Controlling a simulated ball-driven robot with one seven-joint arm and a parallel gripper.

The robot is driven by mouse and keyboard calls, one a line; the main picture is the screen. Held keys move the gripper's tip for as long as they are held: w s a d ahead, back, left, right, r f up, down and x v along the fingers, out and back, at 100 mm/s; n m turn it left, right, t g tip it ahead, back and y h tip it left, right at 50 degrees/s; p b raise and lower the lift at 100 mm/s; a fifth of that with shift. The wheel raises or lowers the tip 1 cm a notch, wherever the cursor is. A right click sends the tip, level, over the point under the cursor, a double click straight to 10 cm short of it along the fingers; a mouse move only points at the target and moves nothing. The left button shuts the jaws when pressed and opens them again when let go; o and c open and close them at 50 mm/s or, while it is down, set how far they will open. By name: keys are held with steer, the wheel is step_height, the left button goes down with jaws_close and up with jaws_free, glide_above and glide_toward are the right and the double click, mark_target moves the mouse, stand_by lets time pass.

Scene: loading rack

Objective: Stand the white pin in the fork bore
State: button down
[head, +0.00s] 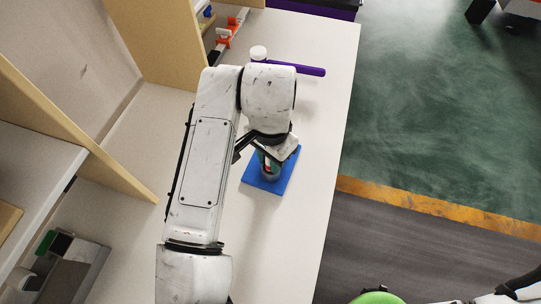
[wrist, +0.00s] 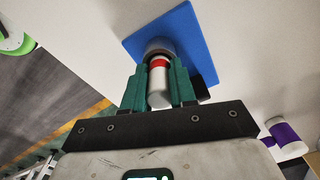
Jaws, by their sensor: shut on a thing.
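The white pin (wrist: 158,92), with a red band near its far end, is between the green fingers of my gripper (wrist: 158,70) in the wrist view. My gripper is shut on it. Just beyond the red band is a grey round piece (wrist: 158,45) on a blue plate (wrist: 198,40); it looks like the bore, but I cannot tell whether the pin's end is inside or only in front of it. In the head view my gripper (head: 267,164) is over the blue plate (head: 286,176), and my arm hides most of the pin and grey piece.
A purple bar (head: 300,68) with a white round cap (head: 258,52) lies farther back on the white table (head: 322,120). Orange pieces (head: 224,34) stand by the wooden dividers (head: 155,40) at the back left. The table right of the plate is clear up to its edge.

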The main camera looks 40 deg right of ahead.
steer(key=shift+f, duration=0.35)
stand_by(0.3)
steer(key=c, duration=0.8)
jaws_free()
step_height(320, 180, up, 11)
steer(key=shift+f+b, duration=0.1)
steer(key=shift+b, duration=0.45)
